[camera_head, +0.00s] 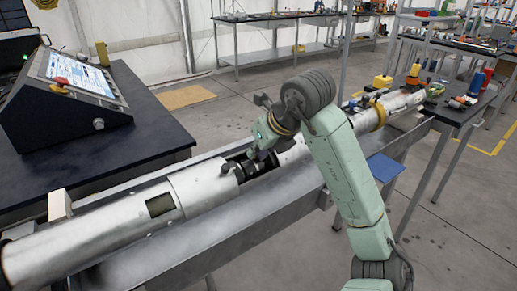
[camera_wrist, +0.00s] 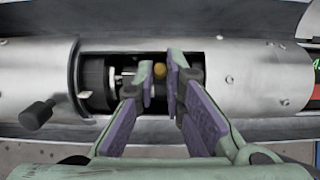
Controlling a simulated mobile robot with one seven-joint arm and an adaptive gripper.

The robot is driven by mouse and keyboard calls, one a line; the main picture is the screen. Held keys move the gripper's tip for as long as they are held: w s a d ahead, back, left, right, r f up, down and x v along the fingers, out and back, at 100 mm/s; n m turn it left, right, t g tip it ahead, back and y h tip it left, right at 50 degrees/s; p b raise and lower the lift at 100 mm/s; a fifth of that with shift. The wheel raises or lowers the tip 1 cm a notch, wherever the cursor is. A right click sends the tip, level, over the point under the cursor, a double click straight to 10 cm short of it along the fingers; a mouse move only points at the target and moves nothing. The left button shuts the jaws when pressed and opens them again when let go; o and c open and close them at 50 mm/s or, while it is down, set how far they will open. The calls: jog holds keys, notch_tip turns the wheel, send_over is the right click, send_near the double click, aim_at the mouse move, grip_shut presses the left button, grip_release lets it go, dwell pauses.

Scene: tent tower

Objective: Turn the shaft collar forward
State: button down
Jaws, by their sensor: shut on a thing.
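A long silver tube (camera_wrist: 247,74) has a cut-out window with a dark shaft inside. In the window, my gripper (camera_wrist: 160,74) straddles a small part with a round gold-coloured knob, which looks like part of the shaft collar (camera_wrist: 160,69). The purple-padded fingers stand on either side of the knob, closed on this part. Their tips hide much of the collar. In the head view, my gripper (camera_head: 260,152) reaches down into the window from above, and the collar itself is mostly hidden.
A ring with a black handle (camera_wrist: 37,114) sits around the tube left of the window. The tube (camera_head: 95,232) lies along a metal trough (camera_head: 190,248). A control console (camera_head: 70,100) stands on the black table at left. A blue panel (camera_head: 385,167) is right of my arm.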

jog(key=c, duration=1.7)
grip_release()
jog(key=v, duration=1.2)
